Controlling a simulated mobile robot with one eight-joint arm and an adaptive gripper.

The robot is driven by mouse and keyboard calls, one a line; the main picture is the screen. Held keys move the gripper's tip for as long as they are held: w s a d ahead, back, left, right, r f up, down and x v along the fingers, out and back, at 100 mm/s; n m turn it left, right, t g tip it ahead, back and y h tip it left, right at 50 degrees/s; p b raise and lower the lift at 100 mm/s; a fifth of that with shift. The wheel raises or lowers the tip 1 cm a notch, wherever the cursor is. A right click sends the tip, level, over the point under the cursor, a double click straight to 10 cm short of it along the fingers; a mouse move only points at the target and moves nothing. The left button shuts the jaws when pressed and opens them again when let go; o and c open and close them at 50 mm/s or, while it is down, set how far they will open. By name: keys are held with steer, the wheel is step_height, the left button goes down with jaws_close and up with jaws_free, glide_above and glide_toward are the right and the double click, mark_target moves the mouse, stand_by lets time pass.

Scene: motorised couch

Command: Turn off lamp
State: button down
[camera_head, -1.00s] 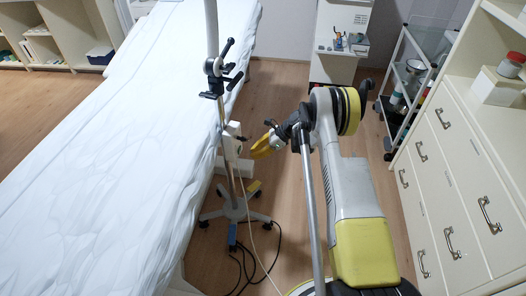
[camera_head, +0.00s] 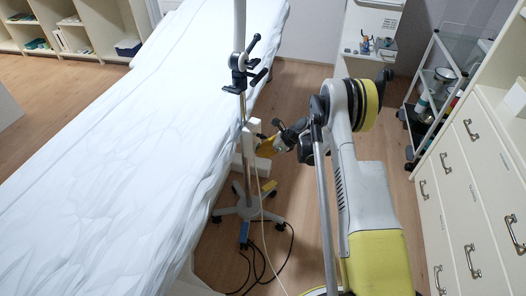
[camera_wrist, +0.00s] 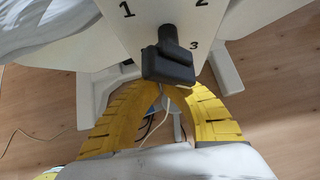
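A stand with a metal pole (camera_head: 247,150) and a wheeled base is beside the couch; its top runs out of view, and no lamp head shows. A white box on the stand is partly behind my gripper (camera_head: 264,148). In the wrist view, its white panel (camera_wrist: 130,35) bears the numbers 1, 2 and 3 and a black knob (camera_wrist: 168,62). My gripper's yellow fingers (camera_wrist: 167,88) converge just below the knob. Their tips are hidden behind it, and I cannot tell whether they touch it. The gripper looks shut, with nothing seen between the fingers.
The couch (camera_head: 130,150) with its white cover fills the left. Drawers (camera_head: 470,200) and a glass trolley (camera_head: 432,90) line the right. A cable (camera_head: 265,225) hangs near the stand, and more cables lie on the floor. Some wooden floor is open between stand and drawers.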

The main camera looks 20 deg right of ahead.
steer(key=shift+w, duration=0.15)
stand_by(0.3)
steer(key=shift+w+d, duration=0.35)
steer(key=shift+d, duration=0.3)
steer(key=s+d+r+p, duration=0.4)
steer(key=d+r, duration=0.3)
steer(key=d, duration=0.2)
steer(key=shift+s+d, duration=0.35)
steer(key=shift+s, duration=0.15)
